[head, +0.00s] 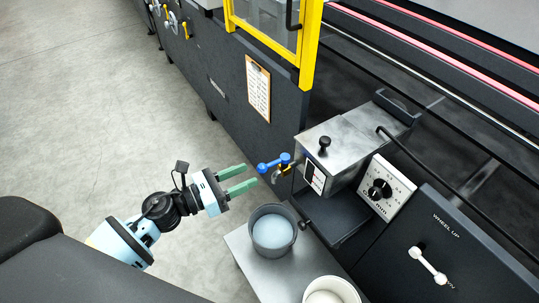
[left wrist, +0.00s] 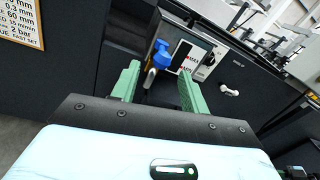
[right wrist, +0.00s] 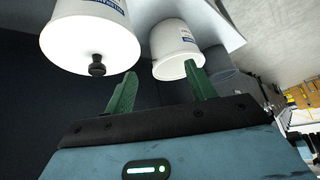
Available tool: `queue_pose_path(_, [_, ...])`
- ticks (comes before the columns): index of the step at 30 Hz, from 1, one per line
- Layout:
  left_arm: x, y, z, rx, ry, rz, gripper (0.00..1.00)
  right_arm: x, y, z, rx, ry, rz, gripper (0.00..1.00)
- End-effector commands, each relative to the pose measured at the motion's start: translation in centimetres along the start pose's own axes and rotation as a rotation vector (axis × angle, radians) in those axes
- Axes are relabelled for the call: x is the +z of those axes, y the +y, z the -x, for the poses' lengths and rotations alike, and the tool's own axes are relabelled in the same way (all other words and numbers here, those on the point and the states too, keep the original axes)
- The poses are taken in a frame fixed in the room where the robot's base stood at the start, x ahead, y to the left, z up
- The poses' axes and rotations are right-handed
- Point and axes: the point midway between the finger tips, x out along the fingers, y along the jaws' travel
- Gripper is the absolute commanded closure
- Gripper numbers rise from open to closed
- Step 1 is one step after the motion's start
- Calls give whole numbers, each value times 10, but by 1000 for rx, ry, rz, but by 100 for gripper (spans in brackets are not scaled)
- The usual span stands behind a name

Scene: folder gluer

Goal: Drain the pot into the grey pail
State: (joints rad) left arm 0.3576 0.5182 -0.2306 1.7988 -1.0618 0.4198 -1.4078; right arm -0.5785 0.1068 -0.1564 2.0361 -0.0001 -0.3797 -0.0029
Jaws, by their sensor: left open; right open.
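The pot (head: 345,138) is a metal box with a black-knobbed lid on the machine's side. Its tap has a blue handle (head: 272,162), which also shows between my finger tips in the left wrist view (left wrist: 161,52). The grey pail (head: 272,232) stands on a metal shelf below and left of the pot, with pale bluish liquid inside. No stream shows falling from the tap. My left gripper (head: 250,175) is open and empty, just left of the blue handle and apart from it. My right gripper (right wrist: 162,84) is open and empty, outside the head view, with white tubs beyond it.
A white tub (head: 331,291) stands on the shelf (head: 245,250) right of the grey pail. A dial panel (head: 386,188) and a bent black rod sit right of the pot. A clipboard (head: 258,90) hangs on the dark cabinet behind. The floor at left is clear.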

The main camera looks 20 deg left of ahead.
Motion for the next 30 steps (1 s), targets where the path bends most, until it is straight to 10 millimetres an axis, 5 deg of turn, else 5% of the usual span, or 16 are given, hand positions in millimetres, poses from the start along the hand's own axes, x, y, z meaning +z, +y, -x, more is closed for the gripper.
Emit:
queue_pose_path(8, [2,0,-6,-3,0,-11,55,2,0,1,0,-6,0,44])
queue_pose_path(21, [3,0,-66,-1,-3,-8,55,-4,0,7,2,3,2,44])
queue_pose_path(30, [0,0,-79,-1,1,-7,55,-4,0,8,2,3,2,44])
